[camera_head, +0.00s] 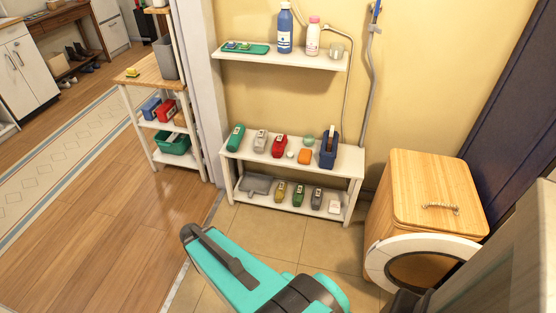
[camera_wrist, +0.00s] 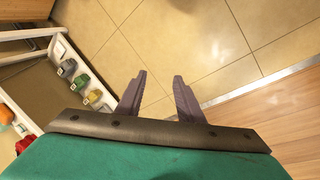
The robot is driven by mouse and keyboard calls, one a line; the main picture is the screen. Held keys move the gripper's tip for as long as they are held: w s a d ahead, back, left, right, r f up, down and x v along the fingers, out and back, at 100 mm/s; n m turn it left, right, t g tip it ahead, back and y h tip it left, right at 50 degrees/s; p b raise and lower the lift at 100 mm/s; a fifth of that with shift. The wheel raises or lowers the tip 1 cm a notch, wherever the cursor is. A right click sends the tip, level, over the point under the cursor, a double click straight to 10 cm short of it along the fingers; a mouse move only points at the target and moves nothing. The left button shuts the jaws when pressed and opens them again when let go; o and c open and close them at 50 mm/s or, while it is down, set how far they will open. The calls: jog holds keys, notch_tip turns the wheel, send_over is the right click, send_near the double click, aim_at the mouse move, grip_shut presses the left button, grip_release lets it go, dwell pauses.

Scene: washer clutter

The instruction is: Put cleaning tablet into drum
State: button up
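Small blue and green pieces (camera_head: 231,45) lie on a green tray (camera_head: 259,50) on the upper wall shelf; they may be tablets, but are too small to identify. A small yellow-green item (camera_head: 132,72) on the wooden-topped cart is also unclear. The washer's round white-rimmed door (camera_head: 405,244) stands at the lower right, with part of a grey-white body (camera_head: 515,255) beside it. The drum inside is not visible. My gripper (camera_wrist: 160,78) is open and empty above the tiled floor, its two dark fingers apart. It is away from the shelves.
A low white rack (camera_head: 348,158) holds several colored bottles and a blue caddy (camera_head: 329,151). A wooden hamper (camera_head: 420,190) stands behind the washer door. Wood floor at left is open.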

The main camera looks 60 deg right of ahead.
jog(key=s+a+r+n+g+y+p, duration=0.1)
jog(key=s+a+r+n+g+p, duration=0.1)
jog(key=s+a+r+p, duration=0.3)
jog(key=s+a+r+n+g+y+p, duration=0.2)
jog(key=s+a+r+p, duration=0.3)
jog(key=s+a+p, duration=0.5)
jog(key=s+a+n, duration=0.1)
jog(key=s+a, duration=0.1)
jog(key=a, duration=0.1)
jog(key=shift+s+a+g+y, duration=0.15)
jog(key=shift+a+g+y, duration=0.15)
jog(key=shift+r, duration=0.1)
jog(key=shift+c, duration=0.4)
